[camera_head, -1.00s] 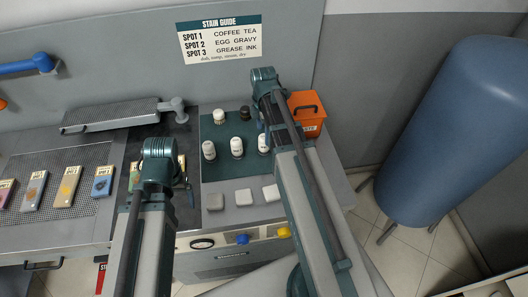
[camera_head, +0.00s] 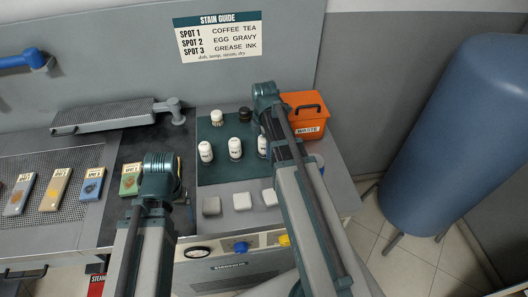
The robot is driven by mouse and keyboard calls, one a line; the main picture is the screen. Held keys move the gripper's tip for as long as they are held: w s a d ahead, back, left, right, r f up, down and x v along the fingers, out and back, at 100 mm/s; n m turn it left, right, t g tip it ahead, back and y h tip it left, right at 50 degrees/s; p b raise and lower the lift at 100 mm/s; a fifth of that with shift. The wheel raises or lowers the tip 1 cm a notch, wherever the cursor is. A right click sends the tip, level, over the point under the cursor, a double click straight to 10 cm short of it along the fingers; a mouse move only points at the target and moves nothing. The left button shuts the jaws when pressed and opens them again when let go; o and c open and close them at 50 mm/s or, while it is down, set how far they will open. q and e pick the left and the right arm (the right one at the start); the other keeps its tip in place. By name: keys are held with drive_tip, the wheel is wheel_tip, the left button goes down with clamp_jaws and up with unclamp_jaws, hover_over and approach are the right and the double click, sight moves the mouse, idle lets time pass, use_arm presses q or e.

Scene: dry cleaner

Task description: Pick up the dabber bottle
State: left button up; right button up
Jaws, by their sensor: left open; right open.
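Three white labelled bottles stand upright in a row on the dark green mat (camera_head: 215,172): a left one (camera_head: 205,151), a middle one (camera_head: 235,149) and a right one (camera_head: 262,146) partly hidden by my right arm. Behind them stand a bottle with a cream top (camera_head: 217,117) and a dark-capped one (camera_head: 245,115). I cannot tell which is the dabber bottle. My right gripper (camera_head: 265,95) is open above the mat's back right, its fingertips mostly hidden. My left gripper (camera_head: 162,178) is open and empty over the dark panel, left of the mat.
An orange waste bin (camera_head: 308,116) stands right of my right arm. Pale blocks (camera_head: 242,199) lie at the mat's front. Spot cards (camera_head: 92,184) lie on the mesh at left. A padded arm board (camera_head: 103,116) is behind them. A blue cylinder (camera_head: 448,140) stands at right.

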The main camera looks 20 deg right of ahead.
drive_tip(key=shift+r, duration=0.1)
clamp_jaws()
idle(0.3)
drive_tip(key=shift+r, duration=0.1)
